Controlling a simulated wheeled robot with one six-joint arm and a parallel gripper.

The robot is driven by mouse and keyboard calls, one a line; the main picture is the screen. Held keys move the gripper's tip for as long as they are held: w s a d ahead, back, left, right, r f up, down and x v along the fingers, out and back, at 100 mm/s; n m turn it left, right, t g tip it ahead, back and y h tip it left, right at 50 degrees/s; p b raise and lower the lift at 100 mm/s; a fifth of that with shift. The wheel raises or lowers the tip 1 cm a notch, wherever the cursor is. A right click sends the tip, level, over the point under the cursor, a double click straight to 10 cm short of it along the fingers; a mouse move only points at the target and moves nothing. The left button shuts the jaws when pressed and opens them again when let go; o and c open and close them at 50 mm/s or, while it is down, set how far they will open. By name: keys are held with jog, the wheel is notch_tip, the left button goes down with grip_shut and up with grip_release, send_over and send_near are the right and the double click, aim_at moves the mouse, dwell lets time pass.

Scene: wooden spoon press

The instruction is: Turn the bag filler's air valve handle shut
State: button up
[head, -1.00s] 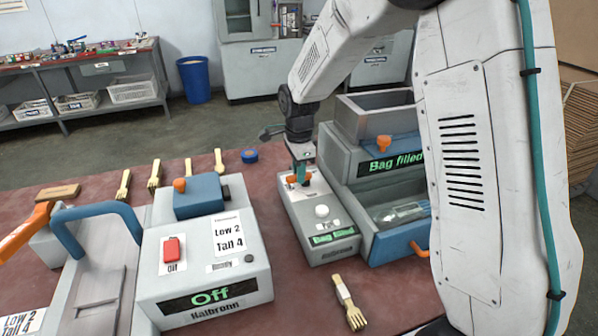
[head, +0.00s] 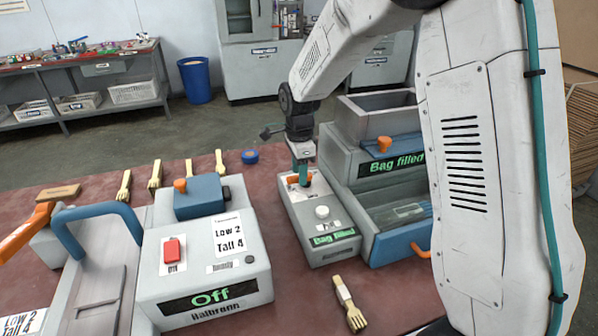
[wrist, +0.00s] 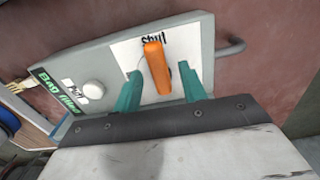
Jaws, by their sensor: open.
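The air valve handle is an orange lever (wrist: 157,68) on a white label on the bag filler's grey control box (wrist: 205,45). In the wrist view one end of the lever lies by the printed word "shut". My gripper (wrist: 159,72) is open, with one teal finger on each side of the lever; I cannot tell whether either touches it. In the head view my gripper (head: 302,180) reaches down over the label and partly hides the lever (head: 292,180). The bag filler (head: 365,165) shows "Bag filled" on its display.
A white knob (head: 322,212) sits on the same box, near the lever. The filler's blue-fronted drawer (head: 400,243) is beside it. A grey machine (head: 205,270) reading "Off" stands to the left. A wooden fork (head: 349,304) lies in front on the red tabletop.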

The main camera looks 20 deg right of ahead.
notch_tip(320, 180, up, 7)
jog(key=shift+r, duration=0.2)
dwell(0.5)
jog(key=shift+s+f+n, duration=0.1)
jog(key=shift+s+n, duration=0.1)
jog(key=shift+n, duration=0.7)
jog(key=s+d+r+n, duration=0.1)
jog(key=s+r+n, duration=0.2)
jog(key=s, duration=0.8)
jog(key=s+d+r+n+t, duration=0.1)
jog(key=s+d+r+n, duration=0.1)
jog(key=s+n, duration=0.6)
jog(key=s+d+r+n, duration=0.1)
jog(key=s+r+n, duration=0.4)
jog(key=s, duration=1.1)
jog(key=shift+s+d, duration=0.15)
jog(key=shift+d, duration=0.25)
jog(key=shift+c, duration=1.4)
